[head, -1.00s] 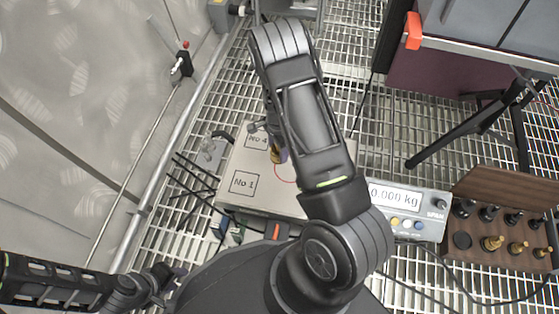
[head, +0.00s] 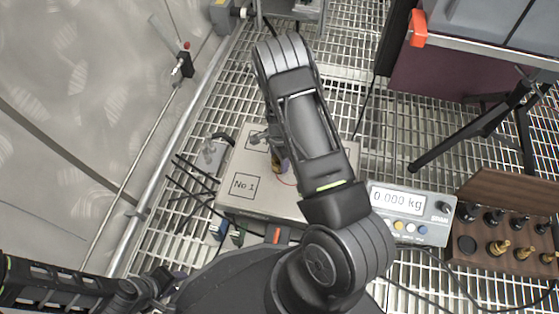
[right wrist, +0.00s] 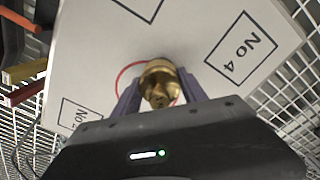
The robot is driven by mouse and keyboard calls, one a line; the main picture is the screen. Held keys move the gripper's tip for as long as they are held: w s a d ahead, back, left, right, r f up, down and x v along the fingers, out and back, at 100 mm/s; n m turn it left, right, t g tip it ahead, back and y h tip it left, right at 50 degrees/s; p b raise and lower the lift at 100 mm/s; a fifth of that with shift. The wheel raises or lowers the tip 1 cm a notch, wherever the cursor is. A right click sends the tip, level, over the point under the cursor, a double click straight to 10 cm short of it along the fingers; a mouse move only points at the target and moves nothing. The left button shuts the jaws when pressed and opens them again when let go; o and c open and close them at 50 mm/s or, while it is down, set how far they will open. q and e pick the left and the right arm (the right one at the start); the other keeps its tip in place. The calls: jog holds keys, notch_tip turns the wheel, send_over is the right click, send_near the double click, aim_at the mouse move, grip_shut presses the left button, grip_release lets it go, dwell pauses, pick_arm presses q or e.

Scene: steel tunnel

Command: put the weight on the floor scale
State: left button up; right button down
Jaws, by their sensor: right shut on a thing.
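A brass weight (head: 278,168) is held between the purple fingers of my right gripper (head: 275,158), which is shut on it. In the right wrist view the brass weight (right wrist: 159,84) sits between the fingertips, over the red circle on the scale plate. The floor scale has a pale plate (head: 225,197) with boxes marked No 1 and No 4. I cannot tell whether the weight touches the plate. The scale's display (head: 397,199) reads 0.000 kg. My left gripper (head: 168,279) is at the lower left, away from the scale; its jaws are unclear.
A wooden rack (head: 510,200) with several dark and brass weights stands at the right. Cables lie on the steel grating left of the scale. A grey case on a dark stand (head: 460,65) is at the upper right. A rail (head: 180,145) runs along the left wall.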

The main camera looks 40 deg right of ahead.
jog(key=c, duration=0.6)
grip_release()
jog(key=shift+c, duration=0.2)
notch_tip(320, 180, up, 12)
jog(key=p, duration=0.5)
jog(key=shift+r, duration=0.1)
